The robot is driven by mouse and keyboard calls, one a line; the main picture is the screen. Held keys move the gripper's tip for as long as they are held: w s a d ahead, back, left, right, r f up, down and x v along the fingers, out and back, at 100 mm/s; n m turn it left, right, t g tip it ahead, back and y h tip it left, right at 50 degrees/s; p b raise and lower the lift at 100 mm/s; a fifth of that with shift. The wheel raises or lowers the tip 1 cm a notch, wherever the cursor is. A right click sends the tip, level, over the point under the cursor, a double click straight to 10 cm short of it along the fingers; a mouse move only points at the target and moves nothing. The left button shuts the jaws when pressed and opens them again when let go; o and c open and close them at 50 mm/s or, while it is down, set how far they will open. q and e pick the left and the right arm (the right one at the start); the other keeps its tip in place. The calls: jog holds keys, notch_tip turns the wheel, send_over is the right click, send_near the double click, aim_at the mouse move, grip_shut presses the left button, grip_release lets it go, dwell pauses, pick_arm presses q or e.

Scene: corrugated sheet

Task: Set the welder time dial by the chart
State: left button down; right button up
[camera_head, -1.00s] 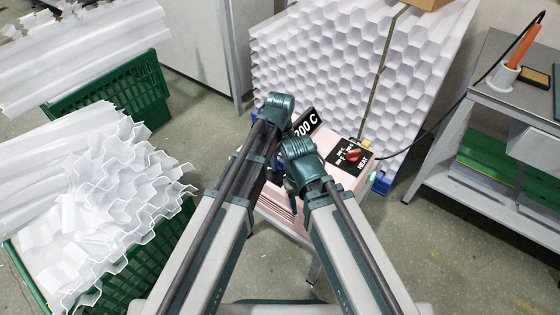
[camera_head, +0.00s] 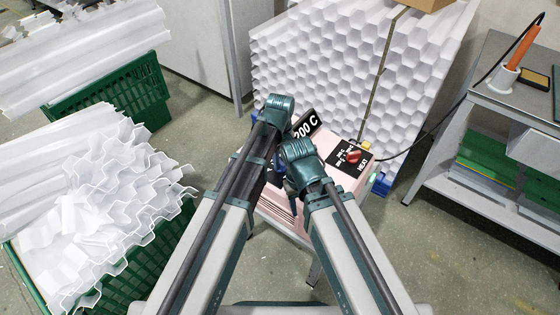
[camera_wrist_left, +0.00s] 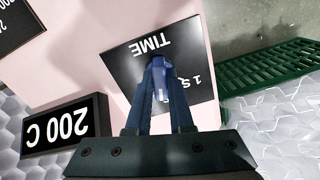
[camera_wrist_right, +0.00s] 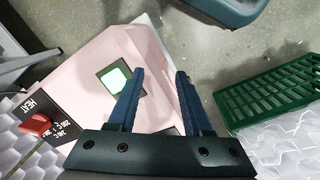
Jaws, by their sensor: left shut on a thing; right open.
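The black TIME plate (camera_wrist_left: 185,60) is upside down in the left wrist view, with a "1 S" mark showing beside my fingers. My left gripper (camera_wrist_left: 160,70) is shut on the time dial at the plate's middle. The fingers cover most of the dial, so its pointer setting cannot be read. My right gripper (camera_wrist_right: 158,75) is open and empty above the pink welder, near a black square with a lit pale green face (camera_wrist_right: 114,79). A black sign reading "200 C" (camera_head: 306,126) stands at the back. No full chart is readable.
The HEAT plate (camera_head: 364,163) with a red knob (camera_head: 353,156) is on the welder's right. White corrugated sheets (camera_head: 330,60) stand behind it. A green crate (camera_head: 25,270) of white sheets is at left; a grey bench (camera_head: 515,105) with an orange-handled tool (camera_head: 522,45) is at right.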

pick_arm(q)
jog(key=m, duration=0.4)
jog(key=shift+m, duration=2.1)
jog(key=c, duration=0.8)
grip_release()
jog(key=shift+r, duration=0.15)
notch_tip(320, 180, up, 14)
jog(key=p, duration=1.4)
jog(key=shift+f, duration=0.2)
